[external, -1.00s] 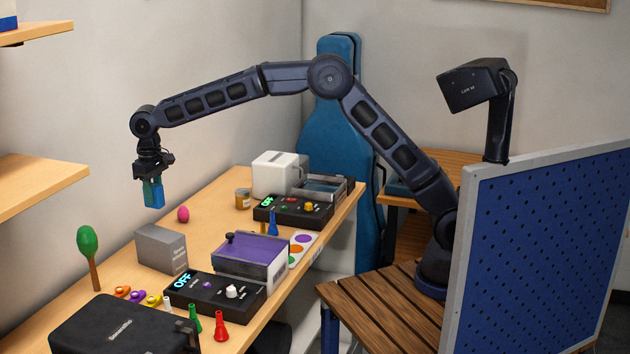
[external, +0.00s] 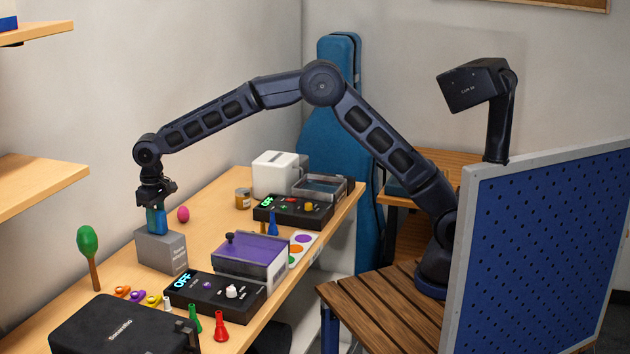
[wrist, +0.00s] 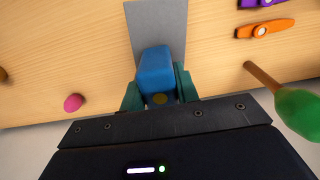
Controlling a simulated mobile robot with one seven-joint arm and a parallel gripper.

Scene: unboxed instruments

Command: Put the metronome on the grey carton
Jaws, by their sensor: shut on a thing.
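The metronome (external: 157,221) is a small blue block, held upright in my gripper (external: 156,208). My gripper is shut on it, with a finger on either side in the wrist view (wrist: 158,92). The grey carton (external: 162,252) stands on the table directly below. The metronome's lower end is at the carton's top in the external view; I cannot tell for certain whether it touches. In the wrist view the blue metronome (wrist: 156,66) overlaps the carton's grey top (wrist: 157,25).
A pink egg (external: 183,214) lies behind the carton. A black device with an OFF display (external: 214,296) and a purple-topped box (external: 250,257) are to the right.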

